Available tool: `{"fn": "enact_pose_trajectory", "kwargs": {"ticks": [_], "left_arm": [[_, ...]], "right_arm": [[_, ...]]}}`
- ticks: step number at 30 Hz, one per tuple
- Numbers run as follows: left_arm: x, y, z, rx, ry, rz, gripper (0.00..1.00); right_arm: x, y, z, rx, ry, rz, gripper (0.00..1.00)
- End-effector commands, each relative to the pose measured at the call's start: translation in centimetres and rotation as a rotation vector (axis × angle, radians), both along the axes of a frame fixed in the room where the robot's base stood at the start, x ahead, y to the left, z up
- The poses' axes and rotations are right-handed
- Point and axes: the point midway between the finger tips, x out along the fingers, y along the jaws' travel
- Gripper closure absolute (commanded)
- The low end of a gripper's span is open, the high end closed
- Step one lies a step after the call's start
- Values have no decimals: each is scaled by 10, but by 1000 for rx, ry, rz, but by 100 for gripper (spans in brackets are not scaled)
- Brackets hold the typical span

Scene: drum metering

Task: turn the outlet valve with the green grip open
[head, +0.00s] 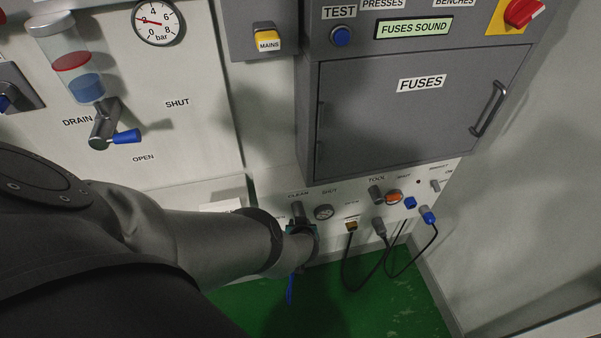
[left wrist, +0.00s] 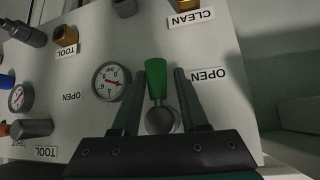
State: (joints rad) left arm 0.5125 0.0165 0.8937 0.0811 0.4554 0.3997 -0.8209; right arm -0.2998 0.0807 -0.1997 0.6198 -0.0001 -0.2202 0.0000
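The outlet valve's green grip (left wrist: 156,78) shows in the left wrist view, pointing up from its round grey hub (left wrist: 160,120). My left gripper (left wrist: 160,74) is open, with one finger on each side of the grip. The left finger is close beside the grip; a wider gap shows to the right finger. I cannot tell whether the left finger touches it. An OPEN label (left wrist: 208,75) is right of the right finger. In the head view my left gripper (head: 302,240) is at the low panel and hides the grip. My right gripper is not in view.
A small gauge (left wrist: 110,82) sits left of the fingers. A CLEAN label (left wrist: 192,18) and brass fitting are above. In the head view, black cables (head: 348,272) hang right of my gripper, below the fuses cabinet (head: 400,120). A blue-handled drain valve (head: 126,136) is at upper left.

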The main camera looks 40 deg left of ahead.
Motion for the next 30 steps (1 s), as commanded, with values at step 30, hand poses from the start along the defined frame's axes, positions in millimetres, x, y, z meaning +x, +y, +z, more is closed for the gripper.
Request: {"fn": "enact_pose_trajectory", "kwargs": {"ticks": [30], "left_arm": [[-26, -24, 35, -7, 3, -3, 34]], "right_arm": [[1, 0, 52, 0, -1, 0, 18]]}}
